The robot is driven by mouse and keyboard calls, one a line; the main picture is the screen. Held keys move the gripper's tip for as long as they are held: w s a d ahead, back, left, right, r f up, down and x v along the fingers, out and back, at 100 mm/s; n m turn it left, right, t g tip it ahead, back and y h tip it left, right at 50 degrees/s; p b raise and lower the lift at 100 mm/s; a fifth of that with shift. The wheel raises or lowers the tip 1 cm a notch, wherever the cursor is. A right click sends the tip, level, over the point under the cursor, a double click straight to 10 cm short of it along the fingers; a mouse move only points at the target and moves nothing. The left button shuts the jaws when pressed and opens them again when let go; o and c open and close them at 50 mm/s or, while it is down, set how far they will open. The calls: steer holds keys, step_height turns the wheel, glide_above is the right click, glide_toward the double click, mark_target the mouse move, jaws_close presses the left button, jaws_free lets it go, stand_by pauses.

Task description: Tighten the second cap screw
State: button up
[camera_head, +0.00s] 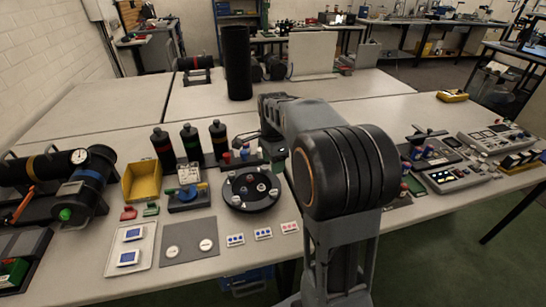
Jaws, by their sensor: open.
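A round black cap plate (238,199) lies on the table at the centre, left of my arm. Small round fittings show on its top, one reddish and others pale or dark. They are too small for me to tell which is the second cap screw or how far any is turned. My gripper (258,146) is behind the plate, at the far end of my arm and partly hidden by it. It is open and appears apart from the plate. Small red, blue and white-topped pieces stand near it, and I cannot make out anything between its fingers.
Three dark bottles with coloured bands, including a green-banded one (190,145), stand behind left. A yellow bin (142,182), a blue fixture (188,199) and a grey mat (190,251) are left of the plate. A tall black cylinder (237,62) stands farther back. My arm hides the table's middle right.

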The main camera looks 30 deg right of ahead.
steer(key=shift+r, duration=0.75)
steer(key=s+a+n+t+p, duration=0.1)
steer(key=s+a+n, duration=0.3)
steer(key=s+n, duration=0.4)
steer(key=s+a+n+t+p, duration=0.1)
steer(key=s+a+n+t, duration=0.1)
steer(key=s+a+n, duration=0.3)
steer(key=s+n, duration=0.3)
steer(key=n, duration=0.2)
steer(key=shift+s+a+r+t, duration=0.15)
steer(key=shift+s+a+t, duration=0.1)
steer(key=shift+s+t, duration=0.1)
